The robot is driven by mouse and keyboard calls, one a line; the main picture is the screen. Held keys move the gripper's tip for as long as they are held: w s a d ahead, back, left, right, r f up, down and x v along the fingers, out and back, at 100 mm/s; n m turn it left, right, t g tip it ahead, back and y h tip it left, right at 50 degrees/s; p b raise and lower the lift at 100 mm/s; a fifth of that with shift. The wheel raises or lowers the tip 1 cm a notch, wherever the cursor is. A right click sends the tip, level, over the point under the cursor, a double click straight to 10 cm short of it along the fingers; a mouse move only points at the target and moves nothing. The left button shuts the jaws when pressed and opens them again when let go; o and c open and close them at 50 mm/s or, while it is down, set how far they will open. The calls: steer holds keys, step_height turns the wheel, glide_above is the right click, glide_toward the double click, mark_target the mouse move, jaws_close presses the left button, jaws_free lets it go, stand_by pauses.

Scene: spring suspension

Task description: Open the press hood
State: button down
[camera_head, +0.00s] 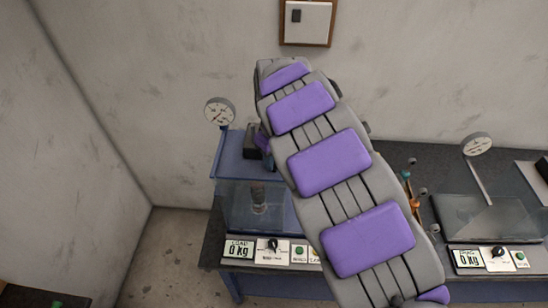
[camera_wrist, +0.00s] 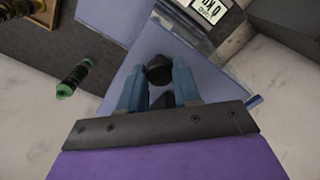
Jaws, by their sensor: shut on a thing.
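The left press (camera_head: 243,158) is a blue frame with a dial gauge (camera_head: 219,111) on its upper left. Its clear hood (camera_head: 236,208) appears to be down in front, with a dark coil-like part (camera_head: 258,200) behind it. In the wrist view, my gripper (camera_wrist: 158,82) has its two blue fingers on either side of a black knob (camera_wrist: 159,68) and is shut on it. The pale blue press surface (camera_wrist: 112,55) lies behind the knob.
A panel (camera_head: 239,250) reading 0 kg and a dial knob (camera_head: 273,245) sit at the press's front. A second press with a clear cover (camera_head: 475,215) stands right on the dark bench (camera_head: 400,155). A green-ended spring (camera_wrist: 70,78) shows in the wrist view. Floor (camera_head: 165,240) at left is clear.

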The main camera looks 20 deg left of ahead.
steer(key=shift+d, duration=0.1)
steer(key=w+d+b, duration=0.1)
steer(key=w+d, duration=0.1)
steer(key=d, duration=0.7)
steer(key=w+d+b, duration=0.2)
steer(key=d, duration=0.7)
steer(key=shift+w+d, duration=0.3)
steer(key=shift+d, duration=0.1)
steer(key=c, duration=0.8)
jaws_free()
step_height(320, 180, up, 17)
steer(key=shift+w+a+r, duration=0.1)
steer(key=shift+r, duration=0.05)
steer(key=s+d+f+m+b, duration=0.3)
steer(key=s+f, duration=0.5)
steer(key=s, duration=0.4)
steer(key=s+d+f+m+g+b, duration=0.1)
steer(key=s+d+f+m+b, duration=0.3)
steer(key=s+f, duration=0.4)
steer(key=s+d+f+m+b, duration=0.4)
steer(key=s+f, duration=0.5)
steer(key=s, duration=0.8)
steer(key=shift+s+d+m+g, duration=0.4)
